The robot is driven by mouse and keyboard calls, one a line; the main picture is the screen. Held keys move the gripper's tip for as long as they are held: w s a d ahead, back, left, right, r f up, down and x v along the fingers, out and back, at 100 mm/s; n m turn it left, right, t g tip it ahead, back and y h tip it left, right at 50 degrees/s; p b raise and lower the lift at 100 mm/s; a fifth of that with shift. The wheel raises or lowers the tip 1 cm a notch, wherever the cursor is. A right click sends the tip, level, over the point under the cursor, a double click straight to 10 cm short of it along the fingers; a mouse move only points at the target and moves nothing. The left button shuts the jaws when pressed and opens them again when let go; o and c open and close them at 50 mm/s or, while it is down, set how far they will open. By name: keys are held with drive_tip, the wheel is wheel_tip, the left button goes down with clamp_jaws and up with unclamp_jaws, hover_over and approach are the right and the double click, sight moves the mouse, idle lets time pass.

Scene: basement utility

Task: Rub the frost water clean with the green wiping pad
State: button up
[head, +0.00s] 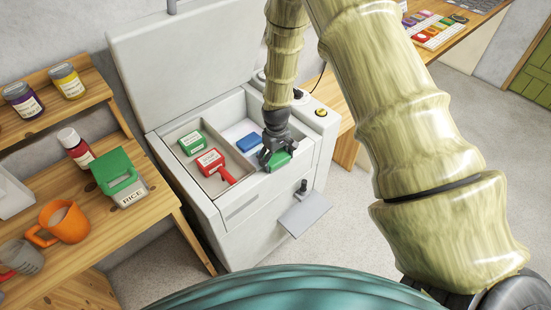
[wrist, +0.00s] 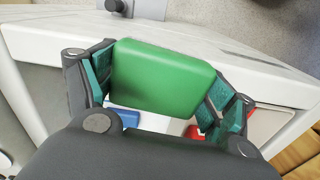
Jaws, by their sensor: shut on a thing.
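My gripper (head: 275,153) reaches down into the open white chest freezer (head: 232,208), over the front of its right compartment. It is shut on the green wiping pad (head: 279,161). In the wrist view the green pad (wrist: 162,78) sits between the two finger pads, near the freezer's front rim (wrist: 60,45). The compartment floor (head: 237,130) looks pale behind the gripper. I cannot clearly make out the frost water; the gripper and pad hide part of the floor.
A blue block (head: 249,143) lies in the same compartment, left of my gripper. The left compartment holds a green box (head: 192,142) and a red handled item (head: 211,163). A wooden shelf (head: 150,208) with an orange mug (head: 66,222) stands at left. The freezer lid (head: 175,65) is raised.

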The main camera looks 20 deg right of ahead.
drive_tip(key=shift+w+d, duration=0.3)
drive_tip(key=shift+d, duration=0.6)
drive_tip(key=shift+a, duration=0.1)
drive_tip(key=shift+s+a, duration=0.2)
drive_tip(key=shift+a, duration=0.3)
drive_tip(key=shift+r+p, duration=2.1)
drive_tip(key=shift+r, duration=1.4)
